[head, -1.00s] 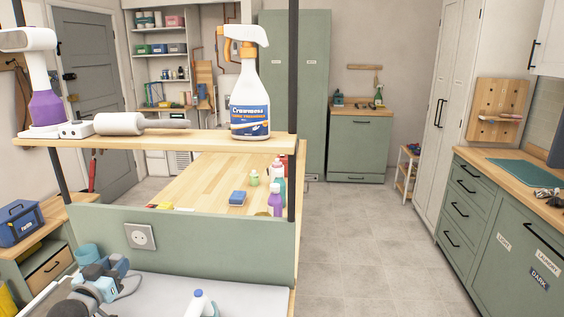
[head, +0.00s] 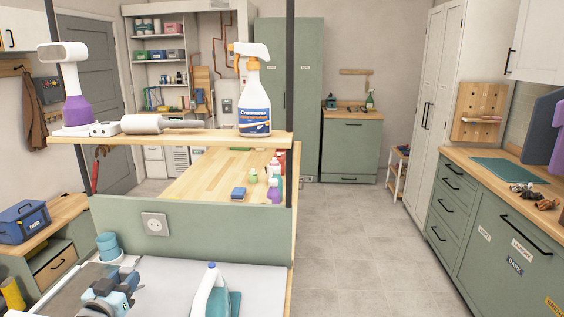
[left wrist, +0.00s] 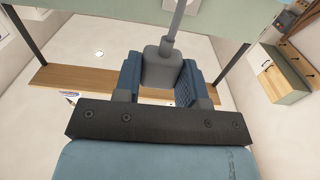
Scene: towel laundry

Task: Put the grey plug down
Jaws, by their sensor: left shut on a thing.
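The grey plug (left wrist: 162,68) sits between the two blue fingers of my left gripper (left wrist: 161,82) in the left wrist view, with its grey cord running away from it. The fingers are shut on its sides. In the head view my left gripper (head: 122,290) is low at the left, over the pale worktop (head: 174,272). The plug cannot be clearly made out there. A white wall socket (head: 155,223) is on the green panel above the worktop, apart from the gripper. My right gripper is not in view.
A white bottle with a blue cap (head: 210,292) stands right of my left gripper. A blue cup-like container (head: 108,246) is behind it. A wooden shelf (head: 190,137) above holds a spray bottle (head: 254,100). Bare worktop lies between gripper and bottle.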

